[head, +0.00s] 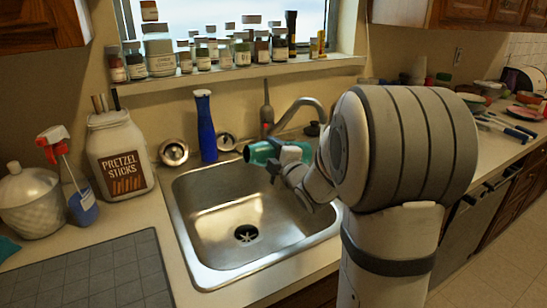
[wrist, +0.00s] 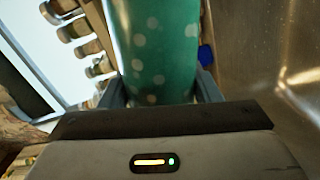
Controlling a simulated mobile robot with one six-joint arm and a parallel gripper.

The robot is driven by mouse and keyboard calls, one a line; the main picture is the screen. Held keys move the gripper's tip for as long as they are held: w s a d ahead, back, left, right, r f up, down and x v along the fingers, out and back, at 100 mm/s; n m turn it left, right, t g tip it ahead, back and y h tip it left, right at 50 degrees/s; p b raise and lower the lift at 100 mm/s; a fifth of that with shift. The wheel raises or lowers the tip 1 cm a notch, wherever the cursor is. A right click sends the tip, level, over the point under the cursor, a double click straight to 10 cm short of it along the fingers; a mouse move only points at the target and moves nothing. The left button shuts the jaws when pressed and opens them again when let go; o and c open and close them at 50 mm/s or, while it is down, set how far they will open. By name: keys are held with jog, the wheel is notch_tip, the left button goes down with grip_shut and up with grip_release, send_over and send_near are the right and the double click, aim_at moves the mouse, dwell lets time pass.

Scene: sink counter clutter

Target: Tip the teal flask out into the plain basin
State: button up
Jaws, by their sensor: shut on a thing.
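The teal flask (head: 262,153) is in my gripper (head: 284,165) over the back part of the plain metal basin (head: 215,211). The flask lies nearly on its side, with one end pointing left. In the wrist view the flask (wrist: 155,45) is teal with pale dots and sits between the two fingers of my gripper (wrist: 160,88). My gripper is shut on it. The basin has a dark drain (head: 247,233) and looks empty. I cannot see whether anything is flowing from the flask.
A tall blue bottle (head: 206,128) stands behind the basin, left of the flask. The faucet (head: 298,108) is just behind the flask. A pretzel jar (head: 121,155), a spray bottle (head: 72,180) and a grey mat (head: 95,275) are on the left counter. Jars line the windowsill (head: 215,78).

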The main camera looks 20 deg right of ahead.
jog(key=shift+a+f+n+b, duration=0.1)
jog(key=shift+f+n+b, duration=0.85)
jog(key=shift+b, duration=1.55)
jog(key=shift+n+b, duration=0.25)
jog(key=shift+b, duration=0.35)
jog(key=shift+f+b, duration=0.2)
jog(key=shift+b, duration=0.35)
jog(key=shift+s+r+b, duration=0.1)
jog(key=shift+b, duration=0.85)
